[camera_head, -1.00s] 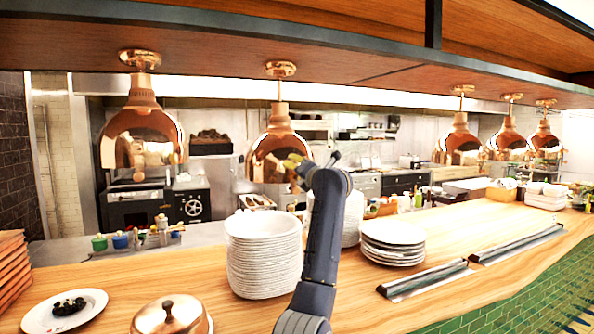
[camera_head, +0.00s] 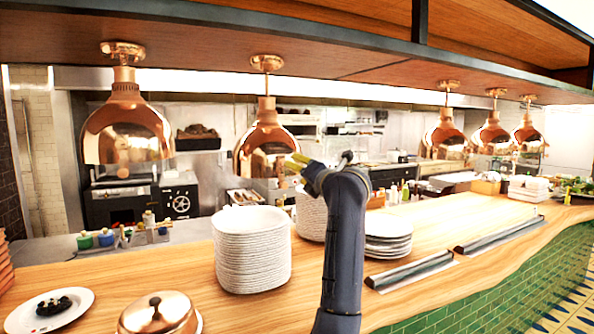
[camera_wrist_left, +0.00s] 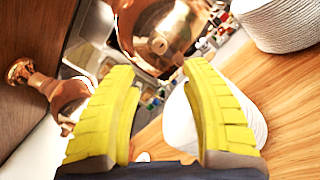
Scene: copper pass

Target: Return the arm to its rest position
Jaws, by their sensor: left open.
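My left arm (camera_head: 344,235) rises from the bottom middle of the head view. Its left gripper (camera_head: 298,161) shows as small yellow fingertips in front of the shelf area, just right of a copper lamp (camera_head: 266,140). In the left wrist view the yellow fingers of the left gripper (camera_wrist_left: 158,75) stand wide apart with nothing held between them. A white plate stack (camera_wrist_left: 180,128) shows beyond the fingers, apart from them. My right gripper is not in view.
Copper lamps (camera_head: 127,128) hang in a row over the wooden counter (camera_head: 440,225). A tall plate stack (camera_head: 252,250) stands left of the arm, and a lower stack (camera_head: 388,238) stands right of it. A copper dome (camera_head: 158,315) and a plate (camera_head: 22,318) sit at the front left.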

